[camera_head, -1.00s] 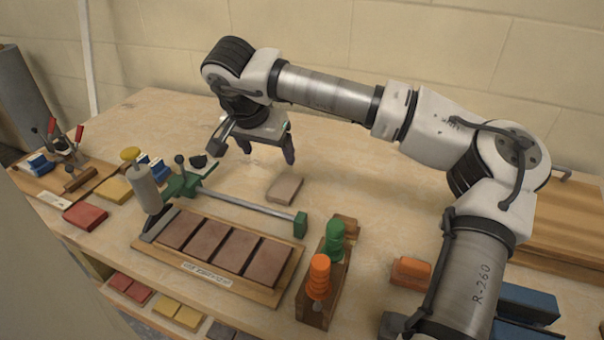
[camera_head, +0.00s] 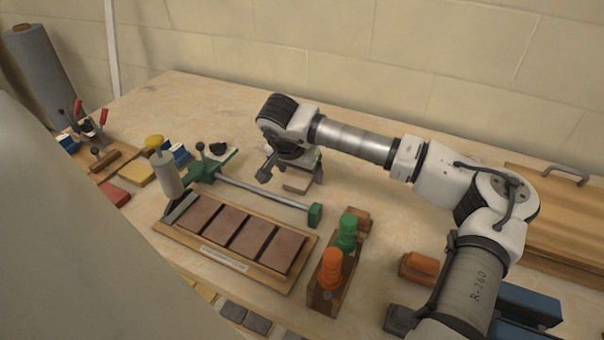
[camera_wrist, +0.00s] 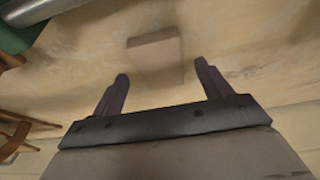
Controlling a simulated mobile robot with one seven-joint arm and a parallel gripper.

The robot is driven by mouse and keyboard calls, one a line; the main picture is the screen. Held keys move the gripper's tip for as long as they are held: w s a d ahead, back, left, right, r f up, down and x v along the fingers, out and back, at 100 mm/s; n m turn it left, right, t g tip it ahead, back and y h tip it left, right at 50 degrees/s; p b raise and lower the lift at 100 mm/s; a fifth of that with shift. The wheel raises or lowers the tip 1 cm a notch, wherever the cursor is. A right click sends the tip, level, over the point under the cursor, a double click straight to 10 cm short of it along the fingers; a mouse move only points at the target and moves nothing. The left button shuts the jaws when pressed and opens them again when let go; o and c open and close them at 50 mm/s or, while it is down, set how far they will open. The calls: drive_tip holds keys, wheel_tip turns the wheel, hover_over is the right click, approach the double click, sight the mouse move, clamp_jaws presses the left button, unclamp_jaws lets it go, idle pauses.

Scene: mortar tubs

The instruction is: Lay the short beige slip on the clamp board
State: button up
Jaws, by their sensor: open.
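A small flat beige-brown slip (camera_head: 297,184) lies on the table beyond the green bar clamp, partly hidden by my gripper in the head view. My gripper (camera_head: 293,174) is low over it, open and empty. In the wrist view the slip (camera_wrist: 154,53) lies ahead of and between the two spread fingertips of my gripper (camera_wrist: 162,70), with bare table around it. The wooden board with red-handled clamps (camera_head: 102,176) is at the far left of the head view, well away from my gripper, partly cut off by a grey shape in front.
A tray of brown slabs (camera_head: 255,278) lies in front of the green bar clamp (camera_head: 262,196). A rack with orange and green handled tools (camera_head: 319,300) stands right of it. The table behind my gripper is clear.

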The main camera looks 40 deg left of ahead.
drive_tip(key=shift+x, duration=0.85)
drive_tip(key=shift+c, duration=0.5)
drive_tip(key=shift+r, duration=0.1)
drive_tip(key=c, duration=1.2)
drive_tip(key=shift+o, duration=0.2)
